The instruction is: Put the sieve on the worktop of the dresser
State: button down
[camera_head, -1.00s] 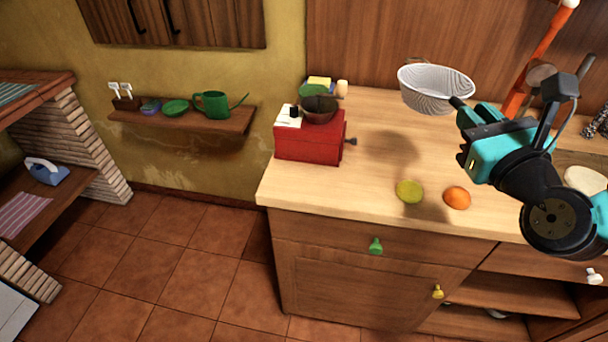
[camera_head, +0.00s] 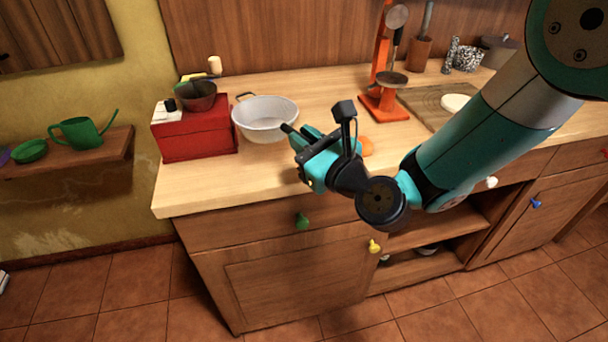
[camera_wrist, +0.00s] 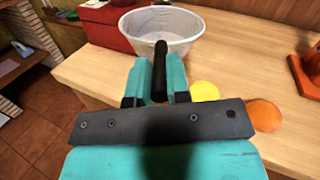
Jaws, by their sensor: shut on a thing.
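The sieve (camera_head: 265,121) is a whitish mesh bowl with a dark handle. It is upright at the worktop (camera_head: 190,191) of the dresser, just right of the red box. I cannot tell whether its bottom touches the wood. My gripper (camera_head: 303,143) is shut on the sieve's handle, on the near right side of the bowl. In the wrist view the sieve (camera_wrist: 162,25) is straight ahead, and its black handle (camera_wrist: 160,68) runs between the teal fingers (camera_wrist: 154,85).
The red box (camera_head: 196,137) with a dark bowl (camera_head: 198,96) stands close left of the sieve. An orange fruit (camera_wrist: 265,115) and a yellow-green fruit (camera_wrist: 204,91) lie right of my gripper. An orange stand (camera_head: 384,100) and cutting board (camera_head: 425,101) are farther right.

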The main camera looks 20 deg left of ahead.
jog(key=shift+f+b, duration=1.35)
jog(key=shift+f, duration=0.95)
jog(key=shift+f+b, duration=0.5)
jog(key=shift+f, duration=0.1)
jog(key=c, duration=1.1)
grip_release()
jog(key=shift+r, duration=0.15)
